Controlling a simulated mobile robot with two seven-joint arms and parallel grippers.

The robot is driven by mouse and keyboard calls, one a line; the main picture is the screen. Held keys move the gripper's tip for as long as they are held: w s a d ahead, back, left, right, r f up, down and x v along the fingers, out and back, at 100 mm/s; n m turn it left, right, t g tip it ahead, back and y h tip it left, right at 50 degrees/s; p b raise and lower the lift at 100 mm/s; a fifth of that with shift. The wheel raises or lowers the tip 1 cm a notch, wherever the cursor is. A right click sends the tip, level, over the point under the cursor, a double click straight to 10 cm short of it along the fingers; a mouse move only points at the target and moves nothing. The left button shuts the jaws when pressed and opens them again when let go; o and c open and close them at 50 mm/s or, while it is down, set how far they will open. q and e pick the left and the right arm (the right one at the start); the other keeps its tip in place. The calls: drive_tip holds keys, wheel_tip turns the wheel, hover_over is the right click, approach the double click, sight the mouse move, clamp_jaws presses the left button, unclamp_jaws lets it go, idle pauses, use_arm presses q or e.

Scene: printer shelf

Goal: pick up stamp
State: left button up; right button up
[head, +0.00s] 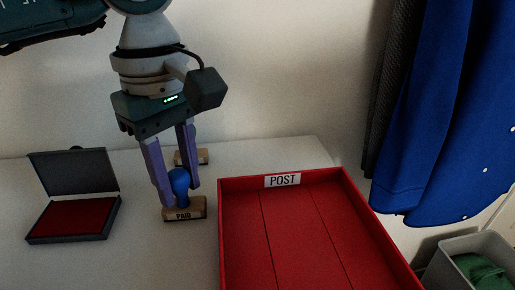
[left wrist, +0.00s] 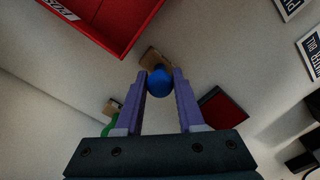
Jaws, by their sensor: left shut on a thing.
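A stamp with a blue knob handle (head: 180,182) and a wooden base marked PAID (head: 184,214) stands upright at the left side of the red tray. My left gripper (head: 181,193) points down over it, its purple fingers shut on the blue handle. In the left wrist view the blue knob (left wrist: 160,82) sits between the fingertips, with part of the wooden base (left wrist: 151,57) beyond. The base looks to be at the white surface; I cannot tell if it is lifted. My right gripper is not in view.
A red tray labelled POST (head: 305,215) is just right of the stamp. An open ink pad (head: 75,217) lies to the left. A second stamp (head: 202,156) is behind the fingers; its green handle (left wrist: 109,127) shows in the wrist view. Blue cloth (head: 445,110) hangs at right.

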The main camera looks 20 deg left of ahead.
sight(176, 173)
use_arm(q)
clamp_jaws()
wheel_tip(176, 173, up, 10)
drive_tip(key=shift+r+p, duration=0.1)
drive_tip(key=shift+p, duration=0.45)
